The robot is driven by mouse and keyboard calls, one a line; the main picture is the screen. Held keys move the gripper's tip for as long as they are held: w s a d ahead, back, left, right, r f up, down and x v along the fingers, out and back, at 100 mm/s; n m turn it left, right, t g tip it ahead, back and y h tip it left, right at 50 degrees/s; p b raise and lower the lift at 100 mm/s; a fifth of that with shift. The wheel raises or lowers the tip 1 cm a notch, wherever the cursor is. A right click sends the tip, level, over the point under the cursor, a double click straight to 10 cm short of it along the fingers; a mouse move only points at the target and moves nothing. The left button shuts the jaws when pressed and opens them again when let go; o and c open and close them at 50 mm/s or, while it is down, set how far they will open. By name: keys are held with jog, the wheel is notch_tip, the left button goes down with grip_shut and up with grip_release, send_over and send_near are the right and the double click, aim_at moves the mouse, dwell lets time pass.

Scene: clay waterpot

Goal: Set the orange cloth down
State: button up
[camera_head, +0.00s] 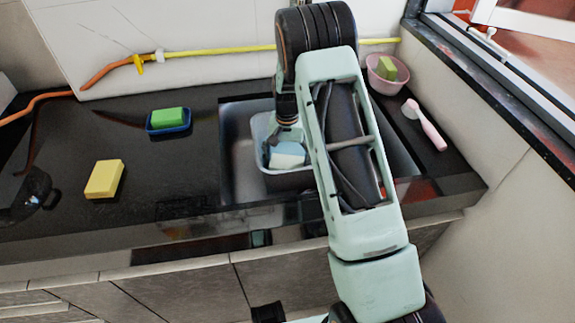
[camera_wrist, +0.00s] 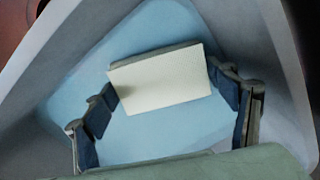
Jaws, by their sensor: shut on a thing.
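I see no orange cloth in either view. My gripper (camera_wrist: 163,90) has its dark fingers on the two sides of a pale cream block (camera_wrist: 165,76), and it is shut on that block. Around and below the block is the light blue inside of a pale basin (camera_wrist: 268,50). In the head view my gripper (camera_head: 284,137) reaches down into the basin (camera_head: 258,128), which stands in the sink. The block (camera_head: 288,160) shows there as a whitish patch, and my arm hides part of the basin. I cannot tell whether the block touches the basin's bottom.
A yellow sponge (camera_head: 104,179) lies on the dark counter at left. A green sponge sits on a blue dish (camera_head: 168,127). A pink bowl (camera_head: 386,79) with a green sponge and a pink brush (camera_head: 427,126) are at right. A yellow hose (camera_head: 215,51) runs along the wall.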

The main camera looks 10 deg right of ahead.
aim_at(287, 162)
jog(key=shift+f, duration=0.7)
jog(key=shift+f, duration=0.2)
jog(key=o, duration=0.7)
jog(key=shift+r, duration=0.1)
notch_tip(287, 162, up, 12)
jog(key=shift+r+p, duration=0.1)
jog(key=shift+p, duration=0.7)
